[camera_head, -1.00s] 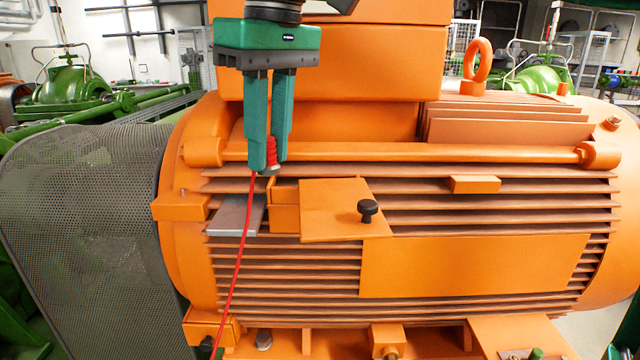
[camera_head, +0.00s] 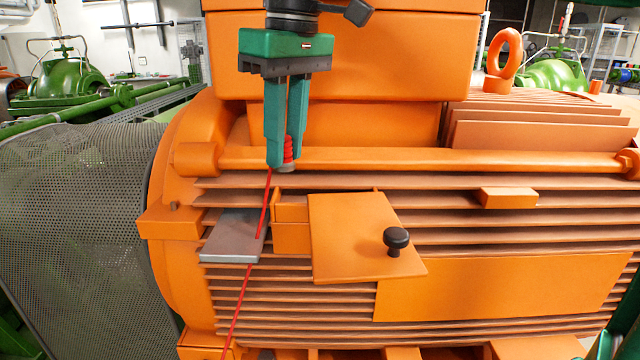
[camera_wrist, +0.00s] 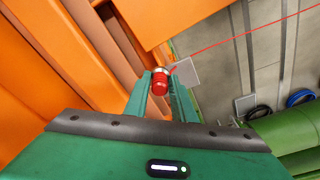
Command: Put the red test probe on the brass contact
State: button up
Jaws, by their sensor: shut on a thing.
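My gripper (camera_head: 281,163) points down in front of the orange motor, shut on the red test probe (camera_head: 288,148). The probe has a ribbed red body and a pale lower end. It also shows between the fingertips in the wrist view (camera_wrist: 160,80). A thin red cable (camera_head: 264,205) runs down from it past a grey plate (camera_head: 230,244). The probe hangs above this plate and the small orange box (camera_head: 292,238), apart from both. An orange cover with a black knob (camera_head: 396,239) sits right of the box. I cannot make out the brass contact in either view.
The finned orange motor (camera_head: 480,277) fills most of the view. A horizontal orange bar (camera_head: 430,159) runs close behind the fingertips. A perforated grey guard (camera_head: 75,225) stands at left. Green pumps (camera_head: 70,88) are in the background.

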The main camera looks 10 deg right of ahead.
jog(key=w+d+f, duration=0.1)
jog(key=d, duration=0.1)
jog(key=w+d+f, duration=0.3)
jog(key=d+f, duration=0.1)
jog(key=d, duration=0.1)
jog(key=shift+w+f, duration=0.15)
jog(key=shift+w, duration=0.25)
jog(key=shift+f, duration=2.1)
jog(key=shift+f, duration=0.1)
jog(key=o, duration=0.9)
jog(key=shift+o, duration=0.8)
notch_tip(320, 180, up, 10)
jog(key=shift+s+d+f, duration=0.2)
jog(key=shift+d+f, duration=0.05)
jog(key=shift+d, duration=0.1)
